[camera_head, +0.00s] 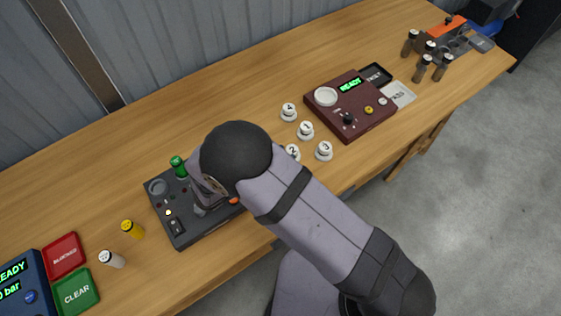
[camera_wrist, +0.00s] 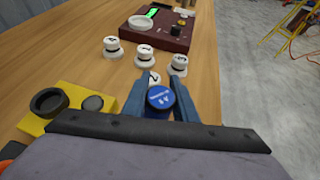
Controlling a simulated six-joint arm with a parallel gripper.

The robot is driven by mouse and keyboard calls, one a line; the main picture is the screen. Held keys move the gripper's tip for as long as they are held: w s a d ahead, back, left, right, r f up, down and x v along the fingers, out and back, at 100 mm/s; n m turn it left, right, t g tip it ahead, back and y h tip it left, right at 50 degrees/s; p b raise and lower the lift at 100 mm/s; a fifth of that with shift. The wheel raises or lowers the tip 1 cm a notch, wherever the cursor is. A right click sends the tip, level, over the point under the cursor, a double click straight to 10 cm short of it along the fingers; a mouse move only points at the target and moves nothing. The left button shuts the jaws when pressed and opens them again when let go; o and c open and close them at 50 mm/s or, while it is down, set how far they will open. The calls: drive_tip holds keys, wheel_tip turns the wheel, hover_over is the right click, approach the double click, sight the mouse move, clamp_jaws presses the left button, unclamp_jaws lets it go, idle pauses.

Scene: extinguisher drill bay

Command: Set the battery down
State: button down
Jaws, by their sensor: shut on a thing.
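My gripper (camera_wrist: 162,88) is shut on the battery (camera_wrist: 161,98), a small cylinder with a blue, lettered top. The battery is between the two blue-grey fingers in the wrist view. Its lower part is hidden, so I cannot tell whether it touches anything below. In the head view my wrist hides the gripper and the battery, over or beside the dark panel (camera_head: 180,235). A maroon unit (camera_head: 365,92) with a lit green READY display and a round white dish (camera_head: 325,96) stands farther along the bench; the maroon unit (camera_wrist: 180,36) is also ahead in the wrist view.
Several white numbered pieces (camera_head: 305,131) stand between my wrist and the maroon unit. A green-topped cylinder (camera_head: 178,166) is by the dark panel. Yellow (camera_head: 132,229) and white (camera_head: 112,259) cylinders stand left. Dark cylinders (camera_head: 422,68) stand far right. The back of the bench (camera_head: 215,90) is clear.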

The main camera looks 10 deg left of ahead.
drive_tip(key=shift+f+p, duration=0.5)
drive_tip(key=shift+f, duration=1.6)
drive_tip(key=shift+f, duration=0.2)
drive_tip(key=c, duration=1.4)
unclamp_jaws()
drive_tip(key=shift+r, duration=0.1)
